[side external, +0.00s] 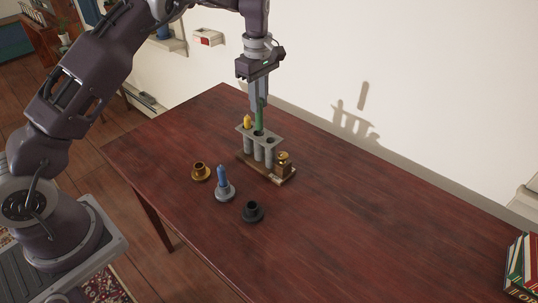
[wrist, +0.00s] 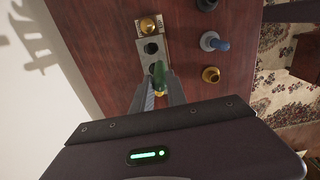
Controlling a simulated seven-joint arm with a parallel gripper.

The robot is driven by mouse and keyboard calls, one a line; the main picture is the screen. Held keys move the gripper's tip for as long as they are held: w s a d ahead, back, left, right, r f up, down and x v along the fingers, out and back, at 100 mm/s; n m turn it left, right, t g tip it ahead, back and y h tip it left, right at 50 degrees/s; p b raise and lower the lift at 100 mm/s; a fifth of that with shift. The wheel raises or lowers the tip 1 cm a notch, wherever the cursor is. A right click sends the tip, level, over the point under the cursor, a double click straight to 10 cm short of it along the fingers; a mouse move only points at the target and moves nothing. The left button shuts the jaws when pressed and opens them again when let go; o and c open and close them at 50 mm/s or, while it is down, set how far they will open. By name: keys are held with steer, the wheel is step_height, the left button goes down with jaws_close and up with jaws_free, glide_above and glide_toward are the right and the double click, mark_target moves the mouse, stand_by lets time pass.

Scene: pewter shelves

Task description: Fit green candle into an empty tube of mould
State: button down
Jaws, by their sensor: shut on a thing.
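The green candle (side external: 260,116) is upright in my gripper (side external: 259,104), which is shut on its upper part. In the wrist view the green candle (wrist: 158,72) shows between the fingers (wrist: 160,86). The grey mould (side external: 274,137) has three tubes in a row on a wooden base. A yellow candle (side external: 247,121) stands in the left tube. The right tube (side external: 270,141) is empty. The green candle's lower end is at the middle tube's mouth; I cannot tell whether it is inside. In the wrist view the gripper partly hides the yellow candle (wrist: 160,93).
A brass knob on a block (side external: 283,158) sits at the mould's right end. In front are a brass holder (side external: 201,172), a blue candle (side external: 222,175) in a grey holder, and an empty dark holder (side external: 252,212). Books (side external: 522,268) stand far right. The table's right side is clear.

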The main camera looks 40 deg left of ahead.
steer(key=d+f, duration=0.1)
steer(key=f, duration=0.2)
steer(key=w+d+f, duration=0.1)
steer(key=f, duration=0.2)
steer(key=d+f, duration=0.1)
steer(key=f, duration=0.2)
steer(key=shift+w+f, duration=0.15)
steer(key=shift+f, duration=0.15)
steer(key=c, duration=1.3)
jaws_free()
